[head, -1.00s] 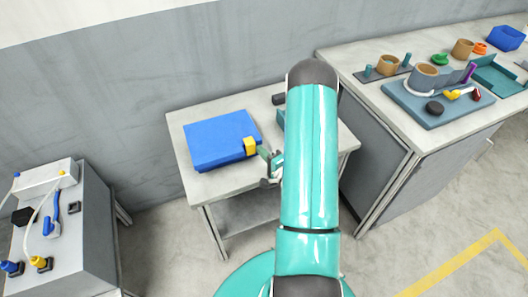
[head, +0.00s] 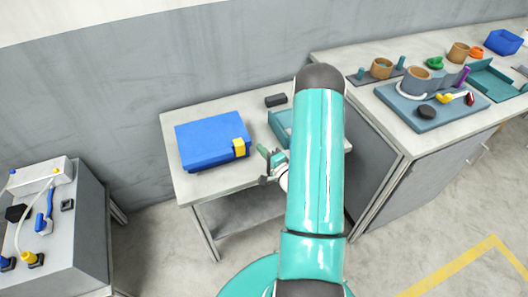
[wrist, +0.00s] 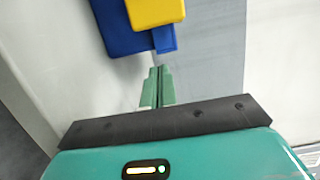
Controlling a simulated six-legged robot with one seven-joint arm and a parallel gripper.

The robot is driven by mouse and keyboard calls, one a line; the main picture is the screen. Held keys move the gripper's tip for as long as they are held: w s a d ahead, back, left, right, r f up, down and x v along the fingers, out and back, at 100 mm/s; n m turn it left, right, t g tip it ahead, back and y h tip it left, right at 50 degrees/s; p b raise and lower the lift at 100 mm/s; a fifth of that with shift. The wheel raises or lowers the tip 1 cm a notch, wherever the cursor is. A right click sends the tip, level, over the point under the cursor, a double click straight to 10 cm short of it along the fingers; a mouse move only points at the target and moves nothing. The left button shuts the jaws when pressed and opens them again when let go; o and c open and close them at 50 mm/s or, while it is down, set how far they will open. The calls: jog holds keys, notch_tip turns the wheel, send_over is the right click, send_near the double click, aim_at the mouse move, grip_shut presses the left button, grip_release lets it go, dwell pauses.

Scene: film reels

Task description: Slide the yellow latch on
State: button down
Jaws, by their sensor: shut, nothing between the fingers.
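A blue case (head: 208,143) lies on the small grey table. The yellow latch (head: 239,147) sits at the case's front right corner. In the wrist view the yellow latch (wrist: 155,12) shows at the top, against the blue case (wrist: 112,30), and the upper part of both is cut off. My gripper (head: 268,155) is just right of the latch, apart from it. Its green fingers (wrist: 158,75) are shut together with nothing between them, pointing towards the latch. A gap shows between the fingertips and the case.
A teal tray (head: 279,122) and a dark block (head: 276,100) are on the same table (head: 182,185), partly behind my arm. A workbench (head: 450,135) with several parts stands at the right. A grey cabinet (head: 85,245) with cables stands at the left.

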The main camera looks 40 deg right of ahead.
jog(key=s, duration=1)
jog(key=shift+a, duration=0.25)
